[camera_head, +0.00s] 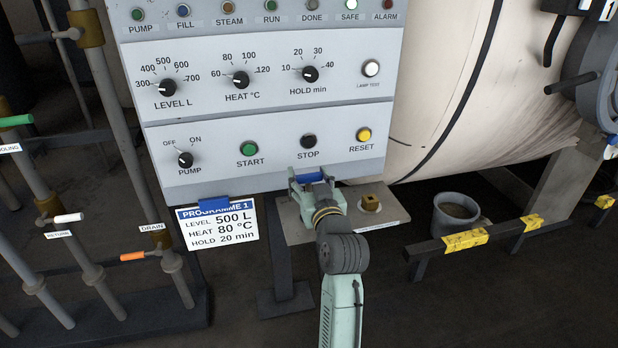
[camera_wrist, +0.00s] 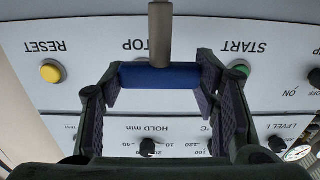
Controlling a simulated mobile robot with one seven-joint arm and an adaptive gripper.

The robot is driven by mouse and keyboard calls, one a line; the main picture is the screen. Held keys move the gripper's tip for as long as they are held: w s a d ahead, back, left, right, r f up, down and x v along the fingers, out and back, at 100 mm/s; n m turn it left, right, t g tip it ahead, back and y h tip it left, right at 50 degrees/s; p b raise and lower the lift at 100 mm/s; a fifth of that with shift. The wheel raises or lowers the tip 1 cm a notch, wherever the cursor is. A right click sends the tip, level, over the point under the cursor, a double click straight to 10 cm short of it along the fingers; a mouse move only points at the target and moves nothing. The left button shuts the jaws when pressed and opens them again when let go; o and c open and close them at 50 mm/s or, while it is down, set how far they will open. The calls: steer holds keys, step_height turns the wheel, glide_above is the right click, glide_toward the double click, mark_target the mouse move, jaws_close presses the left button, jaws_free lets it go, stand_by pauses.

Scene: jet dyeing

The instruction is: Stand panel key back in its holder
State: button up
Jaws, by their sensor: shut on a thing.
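The panel key has a blue crossbar handle (camera_head: 309,178) and a grey metal shaft (camera_wrist: 160,35). My gripper (camera_head: 311,183) is shut on the handle in front of the panel's lower edge, below STOP. In the upside-down wrist view, the handle (camera_wrist: 160,76) lies across between the two fingers and the shaft points to the picture's top, away from the dials. The shaft is hidden in the head view. The likely holder is a small brass block with a dark top opening (camera_head: 370,202), on a grey shelf (camera_head: 296,229) right of my gripper. The key is apart from it.
The control panel (camera_head: 270,155) with knobs and buttons stands close behind my gripper. A programme card (camera_head: 217,224) hangs at its lower left. A grey bucket (camera_head: 455,214) and a rail with yellow tape (camera_head: 465,242) are at right. Pipes with coloured handles stand at left.

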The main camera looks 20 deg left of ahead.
mark_target(309, 190)
steer(key=shift+f+b, duration=1.4)
steer(key=shift+f, duration=0.4)
steer(key=o, duration=1.4)
steer(key=v, duration=1.2)
